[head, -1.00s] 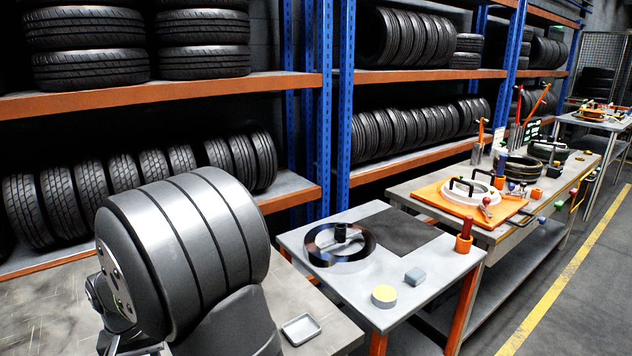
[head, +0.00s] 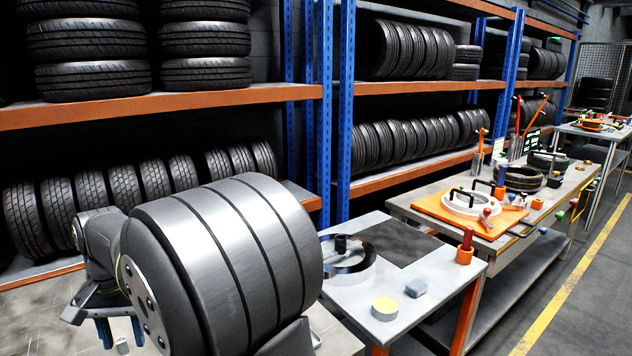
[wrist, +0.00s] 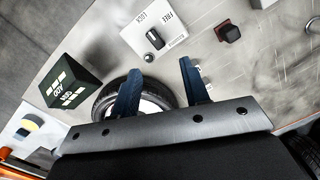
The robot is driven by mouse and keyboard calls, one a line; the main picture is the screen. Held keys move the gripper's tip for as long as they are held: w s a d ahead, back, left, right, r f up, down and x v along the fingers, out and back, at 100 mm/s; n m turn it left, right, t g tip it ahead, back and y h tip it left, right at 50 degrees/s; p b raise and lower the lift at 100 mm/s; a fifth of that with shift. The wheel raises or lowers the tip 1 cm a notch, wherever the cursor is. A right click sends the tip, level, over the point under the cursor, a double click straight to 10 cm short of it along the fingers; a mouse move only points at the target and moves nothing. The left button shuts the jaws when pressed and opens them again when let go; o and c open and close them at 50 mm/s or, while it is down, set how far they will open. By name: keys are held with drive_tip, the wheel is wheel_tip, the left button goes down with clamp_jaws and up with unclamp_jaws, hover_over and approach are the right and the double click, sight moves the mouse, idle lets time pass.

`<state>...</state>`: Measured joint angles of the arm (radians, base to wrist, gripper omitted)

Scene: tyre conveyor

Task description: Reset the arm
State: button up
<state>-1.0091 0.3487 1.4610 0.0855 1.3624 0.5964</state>
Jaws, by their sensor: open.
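My gripper (head: 121,333) is at the lower left of the head view, beside my large grey arm link and above the near worktable (head: 30,335). Its two blue fingers point down and stand apart. In the wrist view the gripper (wrist: 159,68) is open, with nothing between the fingertips. A small tyre (wrist: 103,103) lies on the table below, partly hidden behind the gripper.
In the wrist view, a FREE/LOCK panel (wrist: 153,28) with a black switch, a dark red-black knob (wrist: 227,31) and a dark lettered box (wrist: 75,80) are on the table. Tyre racks (head: 200,95) stand behind. A side table (head: 440,275) holds a yellow-topped disc (head: 384,308).

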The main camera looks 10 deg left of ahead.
drive_tip(key=f+m+g, duration=0.1)
drive_tip(key=f+m, duration=0.2)
drive_tip(key=f, duration=0.1)
drive_tip(key=f+m+g+y, duration=0.1)
drive_tip(key=f+m, duration=0.2)
drive_tip(key=f, duration=0.1)
drive_tip(key=d+f+m, duration=0.1)
drive_tip(key=f+m, duration=0.1)
drive_tip(key=f, duration=0.3)
drive_tip(key=shift+w+m+g+y, duration=0.15)
drive_tip(key=shift+m+g+y, duration=0.15)
drive_tip(key=shift+m+g, duration=0.1)
drive_tip(key=shift+f, duration=0.4)
drive_tip(key=shift+r, duration=0.3)
wheel_tip(320, 180, up, 13)
drive_tip(key=n+t+h, duration=0.1)
drive_tip(key=n+t, duration=0.2)
drive_tip(key=n, duration=0.7)
drive_tip(key=shift+s+a+n+t+h, duration=0.25)
drive_tip(key=shift+a+n+t+h, duration=0.05)
drive_tip(key=shift+n+t+h, duration=0.1)
